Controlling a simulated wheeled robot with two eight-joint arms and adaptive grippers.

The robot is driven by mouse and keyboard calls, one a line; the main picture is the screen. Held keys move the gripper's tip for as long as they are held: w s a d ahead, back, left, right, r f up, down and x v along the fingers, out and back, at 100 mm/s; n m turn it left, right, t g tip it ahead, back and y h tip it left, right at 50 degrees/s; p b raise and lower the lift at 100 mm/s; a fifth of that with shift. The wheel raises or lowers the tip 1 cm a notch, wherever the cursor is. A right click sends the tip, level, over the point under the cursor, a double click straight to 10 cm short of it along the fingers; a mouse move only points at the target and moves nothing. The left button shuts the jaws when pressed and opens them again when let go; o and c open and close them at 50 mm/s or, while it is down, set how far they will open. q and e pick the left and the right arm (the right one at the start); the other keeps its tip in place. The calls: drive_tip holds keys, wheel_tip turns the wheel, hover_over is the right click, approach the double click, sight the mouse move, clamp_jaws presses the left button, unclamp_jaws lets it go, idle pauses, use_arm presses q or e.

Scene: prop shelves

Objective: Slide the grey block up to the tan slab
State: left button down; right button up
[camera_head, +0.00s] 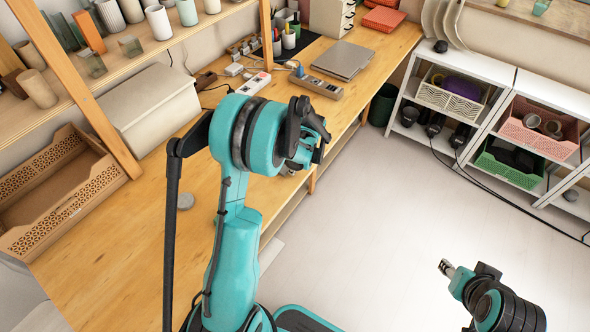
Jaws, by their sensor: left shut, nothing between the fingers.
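I cannot surely pick out the grey block or the tan slab. On the upper left shelf stand an upright orange-tan slab (89,32) and two small grey-green, glassy blocks, one just in front of the slab (91,65) and one to its right (130,46). My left gripper (312,132) is shut and empty, near the bench's front edge and far from that shelf; my own arm partly hides it. My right gripper (447,268) is at the lower right over the floor, too small to read its fingers.
White shelving (480,65) with baskets stands at the right. The floor between is clear.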

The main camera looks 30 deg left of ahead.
use_arm(q)
drive_tip(key=shift+a, duration=0.1)
drive_tip(key=a, duration=0.8)
drive_tip(key=w+a, duration=0.1)
drive_tip(key=a, duration=0.4)
drive_tip(key=shift+a+b, duration=0.1)
drive_tip(key=shift+b, duration=0.25)
use_arm(e)
drive_tip(key=shift+f, duration=0.3)
